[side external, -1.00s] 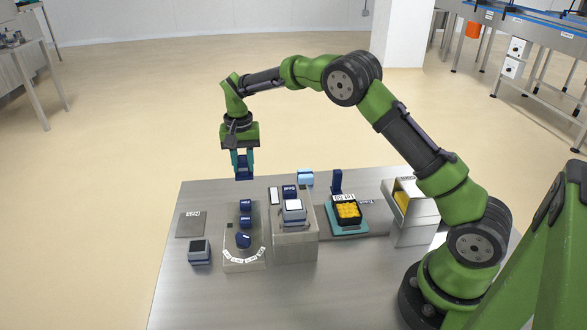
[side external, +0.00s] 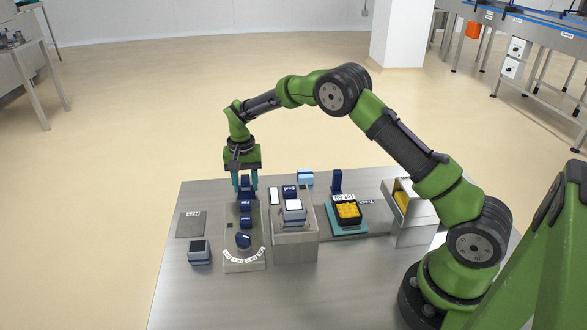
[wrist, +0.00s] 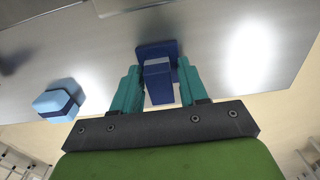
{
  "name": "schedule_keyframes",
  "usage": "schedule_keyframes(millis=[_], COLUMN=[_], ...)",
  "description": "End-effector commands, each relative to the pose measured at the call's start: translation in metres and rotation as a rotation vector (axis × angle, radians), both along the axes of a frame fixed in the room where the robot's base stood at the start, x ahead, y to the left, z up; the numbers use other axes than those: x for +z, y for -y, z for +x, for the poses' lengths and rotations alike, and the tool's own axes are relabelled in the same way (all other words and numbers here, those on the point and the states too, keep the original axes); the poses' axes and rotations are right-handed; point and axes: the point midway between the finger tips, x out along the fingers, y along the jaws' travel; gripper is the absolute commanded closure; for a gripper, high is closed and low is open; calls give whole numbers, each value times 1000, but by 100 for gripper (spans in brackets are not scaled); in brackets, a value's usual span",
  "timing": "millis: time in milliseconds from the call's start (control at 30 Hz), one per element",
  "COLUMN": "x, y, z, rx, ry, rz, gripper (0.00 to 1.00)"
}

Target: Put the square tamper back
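My gripper (side external: 246,187) points down at the far end of the grey tamper rack (side external: 233,254). Its teal fingers are shut on a dark blue tamper, which shows between them in the wrist view (wrist: 159,82) with a flat square-edged plate (wrist: 157,49). The held tamper is in line with the rack's row of dark blue pieces, just behind the farthest one (side external: 246,205). Another piece (side external: 246,221) and a rounded one (side external: 243,240) stand nearer the front. I cannot tell whether the held tamper touches the rack.
Right of the rack is a grey block (side external: 294,251) with a white-topped piece (side external: 292,206). Beyond it, a teal fixture (side external: 333,228) holds a dark tray of yellow items (side external: 348,211). A light blue block (side external: 305,176) stands at the back. A dark-topped scale-like box (side external: 199,252) is at left.

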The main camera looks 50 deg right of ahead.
Motion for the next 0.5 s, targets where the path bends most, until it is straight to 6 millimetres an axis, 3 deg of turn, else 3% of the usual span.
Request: schedule_keyframes(millis=[67, 367, 500], x=[0, 2, 16], y=[0, 0, 0], z=[0, 0, 1], rx=[0, 0, 0], ry=[0, 1, 4], rz=[0, -1, -1], gripper=[45, 45, 45])
